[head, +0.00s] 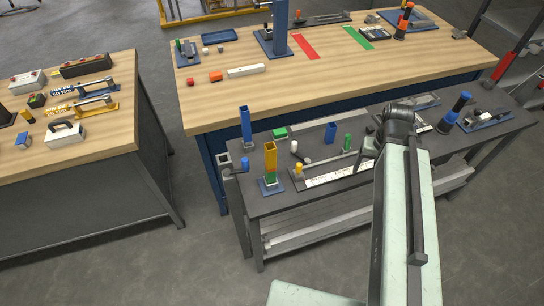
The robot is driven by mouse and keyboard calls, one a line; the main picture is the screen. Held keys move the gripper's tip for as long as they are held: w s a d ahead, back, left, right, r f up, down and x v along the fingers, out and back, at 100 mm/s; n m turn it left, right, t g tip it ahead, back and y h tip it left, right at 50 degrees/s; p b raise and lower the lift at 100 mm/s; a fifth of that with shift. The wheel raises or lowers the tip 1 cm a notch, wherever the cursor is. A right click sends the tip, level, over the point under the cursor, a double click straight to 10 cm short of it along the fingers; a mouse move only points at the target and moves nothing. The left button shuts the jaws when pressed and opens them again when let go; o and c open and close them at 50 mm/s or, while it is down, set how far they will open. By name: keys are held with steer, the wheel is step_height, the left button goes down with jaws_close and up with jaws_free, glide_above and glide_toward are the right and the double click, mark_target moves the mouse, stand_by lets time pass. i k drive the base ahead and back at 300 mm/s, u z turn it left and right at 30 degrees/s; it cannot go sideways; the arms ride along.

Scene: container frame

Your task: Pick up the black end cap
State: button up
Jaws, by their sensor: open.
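My arm reaches over the dark grey bench from the lower right, bending down at a black joint. My gripper (366,153) is small and dark, low over the bench at the left of that joint; it is open. A small black piece (370,130) lies on the bench just beyond it, and may be the black end cap; it is too small to be sure. I cannot tell whether anything stands between the fingers. The arm hides part of the bench behind it.
The dark grey bench (262,205) also holds a yellow and green column (270,160), a blue post (246,128), a long ruler-like strip (330,176) and a blue block (330,133). A higher wooden table (300,85) stands directly behind. Another wooden table (100,140) stands left.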

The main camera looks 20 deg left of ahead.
mark_target(369, 129)
steer(key=z, duration=1.7)
steer(key=i, duration=1.4)
steer(key=u, duration=4.5)
